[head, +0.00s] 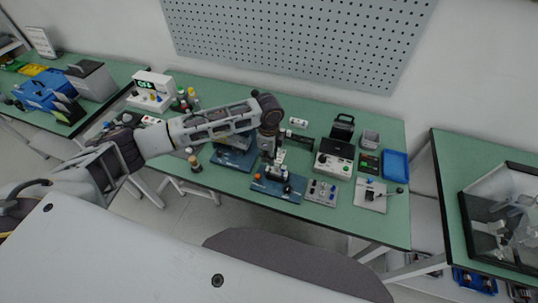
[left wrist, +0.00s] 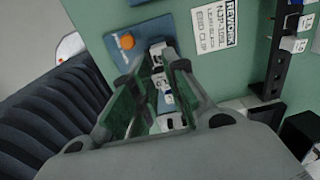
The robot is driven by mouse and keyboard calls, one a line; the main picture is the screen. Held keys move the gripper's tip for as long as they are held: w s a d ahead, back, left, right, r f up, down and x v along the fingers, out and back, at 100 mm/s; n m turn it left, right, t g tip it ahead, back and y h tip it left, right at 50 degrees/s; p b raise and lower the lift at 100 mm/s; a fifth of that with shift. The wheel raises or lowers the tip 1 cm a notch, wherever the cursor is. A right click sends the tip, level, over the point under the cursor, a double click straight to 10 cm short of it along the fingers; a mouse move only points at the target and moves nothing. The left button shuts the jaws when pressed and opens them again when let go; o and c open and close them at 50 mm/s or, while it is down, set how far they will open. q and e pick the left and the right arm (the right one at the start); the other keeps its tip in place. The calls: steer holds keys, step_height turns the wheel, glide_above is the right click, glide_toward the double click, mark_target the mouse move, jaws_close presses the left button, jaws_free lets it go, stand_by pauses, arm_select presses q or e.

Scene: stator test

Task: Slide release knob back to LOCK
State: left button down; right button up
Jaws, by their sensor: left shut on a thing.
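A blue fixture plate (head: 279,188) lies near the front edge of the green bench, with an orange round button (head: 259,176) at its left. The orange button (left wrist: 126,41) and the blue plate (left wrist: 146,25) also show in the left wrist view. My left gripper (head: 273,160) points down over this fixture. In the wrist view, the fingers of my left gripper (left wrist: 158,88) stand on both sides of small white and metal labelled parts (left wrist: 162,85). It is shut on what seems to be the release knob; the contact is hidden. LOCK lettering is not readable. My right gripper is out of view.
Right of the fixture are a grey panel with knobs (head: 321,191), a white instrument box (head: 334,166) and a blue tray (head: 396,164). Another blue fixture (head: 233,158) is to the left. A black rack (left wrist: 283,55) stands close by. A white label (left wrist: 214,29) lies beside the plate.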

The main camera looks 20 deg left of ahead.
arm_select(q)
steer(key=shift+f+p, duration=0.4)
steer(key=shift+p, duration=0.2)
stand_by(1.1)
steer(key=shift+f, duration=0.25)
stand_by(0.4)
steer(key=shift+f, duration=0.35)
steer(key=shift+f, duration=0.3)
steer(key=shift+f, duration=0.1)
